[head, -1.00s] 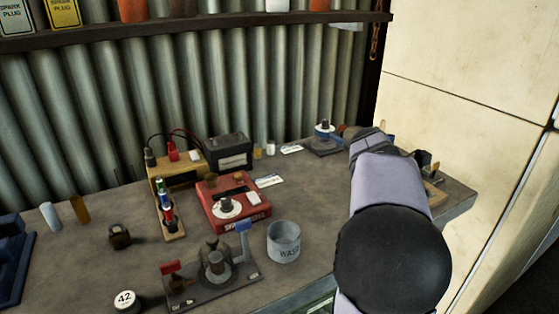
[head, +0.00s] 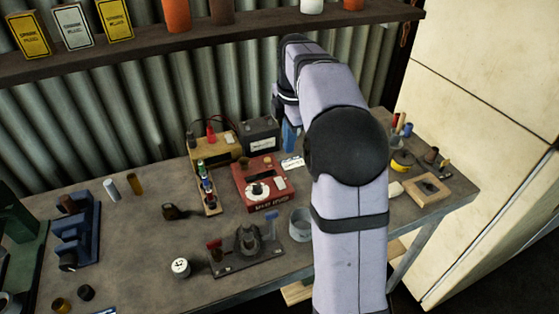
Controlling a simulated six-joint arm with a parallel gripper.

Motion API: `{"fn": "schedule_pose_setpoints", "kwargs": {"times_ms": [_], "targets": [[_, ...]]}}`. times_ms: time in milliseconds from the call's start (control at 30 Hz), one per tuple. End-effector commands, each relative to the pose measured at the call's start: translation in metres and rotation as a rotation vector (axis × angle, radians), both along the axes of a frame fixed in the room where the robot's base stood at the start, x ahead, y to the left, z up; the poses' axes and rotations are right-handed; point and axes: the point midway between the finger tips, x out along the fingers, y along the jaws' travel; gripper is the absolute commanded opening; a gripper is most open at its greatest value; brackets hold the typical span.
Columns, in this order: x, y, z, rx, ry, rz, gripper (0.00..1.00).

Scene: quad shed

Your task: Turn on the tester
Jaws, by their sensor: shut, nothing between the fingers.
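The tester appears to be the red box (head: 265,204) in the middle of the bench, with lettering on its front too small to read surely. On its top are a white dial with a dark knob (head: 257,189), a small pale plate or switch (head: 280,184) and a brown knob near the back. I cannot tell its on or off state. My gripper (head: 290,140) has blue fingers pointing down. It appears above the bench, behind and right of the red box, beside the black battery. It is shut and empty, apart from the box. My arm hides the bench to its right.
A tan box (head: 214,150) with red and black terminals and a black battery (head: 258,137) stand behind. A rack of coloured tubes (head: 207,190) is left of the red box. In front are a black-plate fixture (head: 246,248) with upright handles and a grey cup (head: 300,224). A shelf (head: 200,45) overhangs behind.

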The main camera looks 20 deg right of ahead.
Motion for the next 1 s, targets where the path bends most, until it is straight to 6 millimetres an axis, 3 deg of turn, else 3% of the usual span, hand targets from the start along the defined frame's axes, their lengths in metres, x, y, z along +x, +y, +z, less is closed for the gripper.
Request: {"fn": "schedule_pose_setpoints", "kwargs": {"times_ms": [200,633,767,1000], "targets": [[0.008,0.015,0.009,0.023,-0.009,0.026,0.00],[0.009,0.015,0.006,0.023,-0.009,0.026,0.00],[0.010,0.015,-0.001,0.023,-0.008,0.026,0.00],[0.013,0.015,-0.034,0.024,-0.004,0.026,0.00]]}}
